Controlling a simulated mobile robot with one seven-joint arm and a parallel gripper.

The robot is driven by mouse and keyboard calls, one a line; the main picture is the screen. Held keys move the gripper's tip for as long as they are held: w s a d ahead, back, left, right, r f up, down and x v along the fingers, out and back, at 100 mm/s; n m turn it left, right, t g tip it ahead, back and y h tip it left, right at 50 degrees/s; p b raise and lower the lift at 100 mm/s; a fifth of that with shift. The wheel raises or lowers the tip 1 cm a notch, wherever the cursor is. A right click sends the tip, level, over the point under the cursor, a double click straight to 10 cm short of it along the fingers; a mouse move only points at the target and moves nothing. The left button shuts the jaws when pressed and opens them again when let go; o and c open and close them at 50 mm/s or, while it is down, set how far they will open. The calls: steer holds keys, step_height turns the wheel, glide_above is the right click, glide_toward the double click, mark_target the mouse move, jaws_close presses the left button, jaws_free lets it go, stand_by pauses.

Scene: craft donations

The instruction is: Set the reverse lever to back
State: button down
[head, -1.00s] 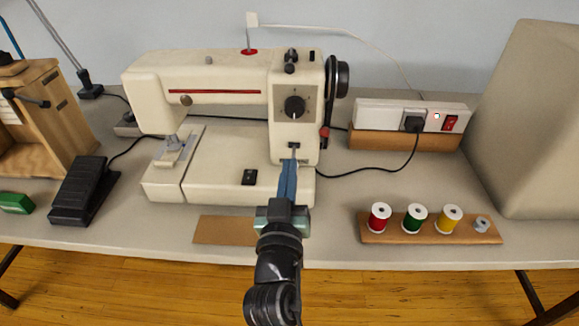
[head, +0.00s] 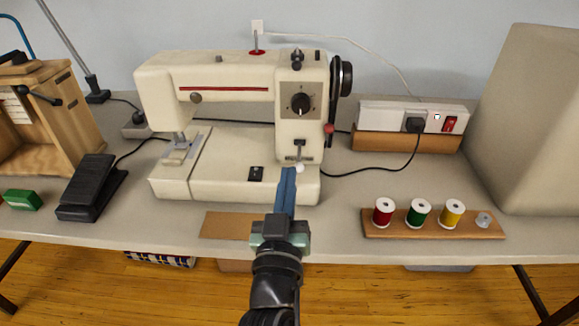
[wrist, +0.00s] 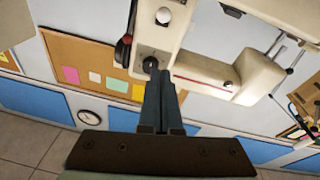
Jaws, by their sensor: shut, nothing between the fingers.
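The sewing machine (head: 225,88) stands at the back middle of the table. On the front of its right column, below the black dial (head: 301,104), the reverse lever (head: 299,152) comes out of a slot and points down, ending in a white knob (head: 299,169). The white knob also shows at the top of the wrist view (wrist: 163,16). My gripper (head: 289,171) is shut and empty, its blue fingertips just left of and below the knob in the head view. I cannot tell whether they touch it. In the wrist view the fingertips (wrist: 159,73) overlap the dial's edge.
A foot pedal (head: 90,187) and a green box (head: 22,199) lie left. A rack of thread spools (head: 435,232) and a power strip (head: 385,116) are on the right, beside a large beige cover (head: 535,120). The table front between pedal and brown mat (head: 230,226) is clear.

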steer(key=s+f+b, duration=0.1)
steer(key=s+f, duration=0.2)
steer(key=s, duration=0.3)
steer(key=shift+b, duration=0.4)
steer(key=s+r+t+p, duration=0.2)
steer(key=r+p, duration=0.6)
steer(key=r, duration=1.3)
steer(key=s+d+r+m+t+p, duration=0.1)
steer(key=s+r+t+p, duration=0.2)
steer(key=r+p, duration=0.6)
steer(key=s+d+r+t+y+p, duration=0.1)
steer(key=s+r+p, duration=0.3)
steer(key=r, duration=3)
steer(key=t+p, duration=0.1)
steer(key=p, duration=0.4)
steer(key=shift+d+r+m, duration=0.2)
steer(key=shift+r+m, duration=0.1)
steer(key=shift+r, duration=0.1)
steer(key=shift+f, duration=0.1)
